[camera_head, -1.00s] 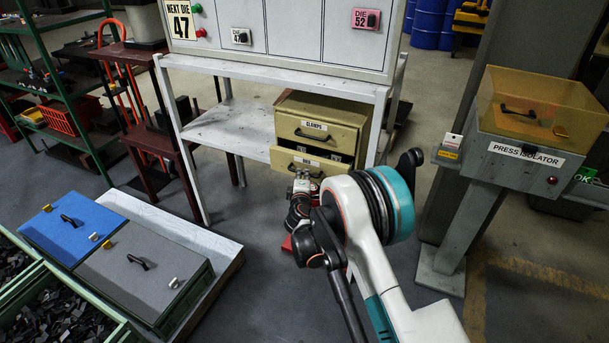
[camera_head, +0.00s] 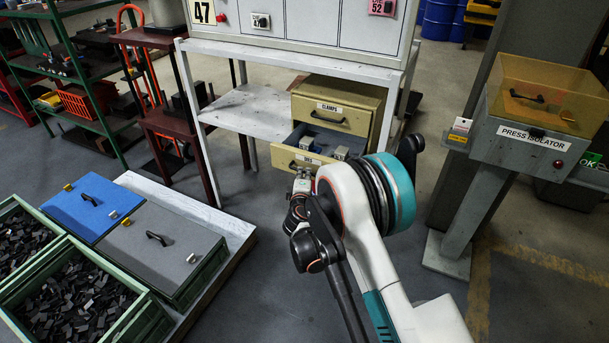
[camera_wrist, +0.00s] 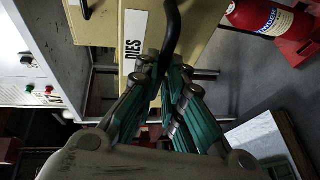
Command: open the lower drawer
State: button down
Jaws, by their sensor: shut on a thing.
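The lower drawer (camera_head: 288,161), labelled DIES, stands well out of the beige cabinet (camera_head: 371,113), and several small grey and blue blocks show inside it. The upper drawer (camera_head: 330,115), labelled CLAMPS, is closed. In the wrist view the lower drawer's front (camera_wrist: 190,52) faces me with its dark handle (camera_wrist: 172,32). My gripper (camera_wrist: 168,72) is shut on this handle, its teal fingers on either side of the bar. In the head view my gripper (camera_head: 303,176) is at the drawer front, partly hidden by my arm.
The cabinet stands on a white table's lower shelf (camera_head: 243,112). The PRESS ISOLATOR box (camera_head: 530,140) on its post is to the right. A pallet with blue and grey lids (camera_head: 165,250) lies at left. A red extinguisher (camera_wrist: 262,15) is near the drawer. Floor between is clear.

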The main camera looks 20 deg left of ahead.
jog(key=c, duration=1.7)
grip_release()
jog(key=shift+v, duration=3.75)
